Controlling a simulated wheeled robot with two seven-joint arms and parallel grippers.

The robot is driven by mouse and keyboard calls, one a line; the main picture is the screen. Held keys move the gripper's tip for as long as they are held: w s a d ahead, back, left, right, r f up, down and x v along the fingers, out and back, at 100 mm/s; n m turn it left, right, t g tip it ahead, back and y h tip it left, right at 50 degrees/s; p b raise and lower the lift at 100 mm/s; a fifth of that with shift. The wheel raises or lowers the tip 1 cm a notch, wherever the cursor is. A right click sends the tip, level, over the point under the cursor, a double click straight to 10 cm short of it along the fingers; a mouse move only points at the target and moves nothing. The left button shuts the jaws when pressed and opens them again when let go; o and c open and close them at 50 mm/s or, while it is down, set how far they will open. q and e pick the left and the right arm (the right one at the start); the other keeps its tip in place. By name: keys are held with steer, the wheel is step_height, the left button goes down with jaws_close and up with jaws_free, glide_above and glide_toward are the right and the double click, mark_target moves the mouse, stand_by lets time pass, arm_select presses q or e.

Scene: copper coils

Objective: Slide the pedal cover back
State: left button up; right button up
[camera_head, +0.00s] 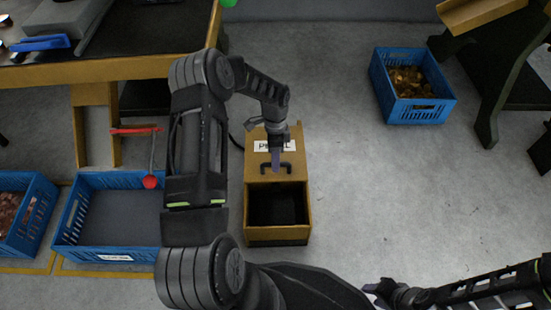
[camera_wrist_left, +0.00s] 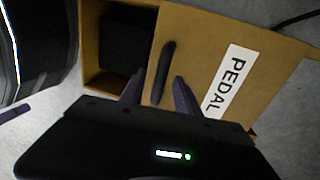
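The yellow-brown pedal box (camera_head: 278,236) stands on the floor. Its cover (camera_head: 257,133), with a white PEDAL label, lies over the far part, and the near part is open with a dark pedal (camera_head: 278,207) inside. The cover has a black handle (camera_wrist_left: 166,72) near its edge beside the opening. My left gripper (camera_head: 276,162) is over the handle. In the left wrist view its fingers (camera_wrist_left: 157,93) are apart, with the handle lined up between them; contact cannot be told. My right gripper (camera_head: 380,291) is at the bottom right, away from the box, too small to read.
A blue crate (camera_head: 108,181) with a red ball-tipped lever (camera_head: 151,181) over it stands left of the box. Another blue crate (camera_head: 405,113) with copper pieces is at the upper right. A workbench (camera_head: 100,65) is at the upper left. The floor right of the box is clear.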

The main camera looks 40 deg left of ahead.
arm_select(q)
step_height(320, 180, up, 8)
steer(key=w+p, duration=0.1)
steer(key=p, duration=0.1)
steer(key=shift+a+f+p, duration=0.2)
steer(key=shift+a+p, duration=0.2)
steer(key=shift+a, duration=0.05)
steer(key=shift+w, duration=0.15)
stand_by(0.3)
